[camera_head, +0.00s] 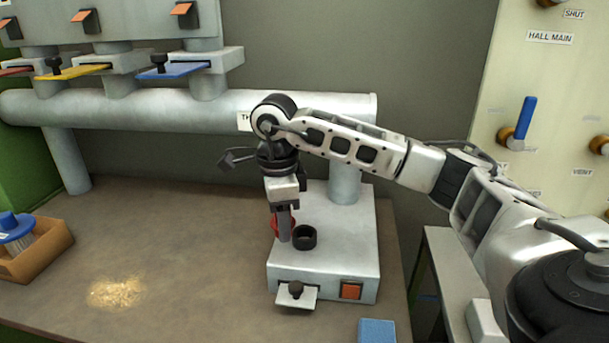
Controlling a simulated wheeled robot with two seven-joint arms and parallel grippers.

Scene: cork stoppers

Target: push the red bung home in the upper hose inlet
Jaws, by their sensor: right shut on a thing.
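The red bung (275,227) shows as a red rounded edge on both sides of my right gripper's fingers, on top of the pale grey unit; most of it is hidden. My right gripper (284,238) points straight down and is shut on it. Whether the bung is in an inlet, and how deep, cannot be seen behind the fingers. A black ring-shaped inlet (305,237) with an open top is just right of the fingertips. I cannot tell which inlet is the upper one. My left gripper is out of view.
The grey unit (335,260) has a black-knobbed plate (296,293) and an orange switch (351,291) in front. A thick pipe (180,112) runs behind. A wooden box (38,250) is at left. A blue block (377,331) lies at the front edge.

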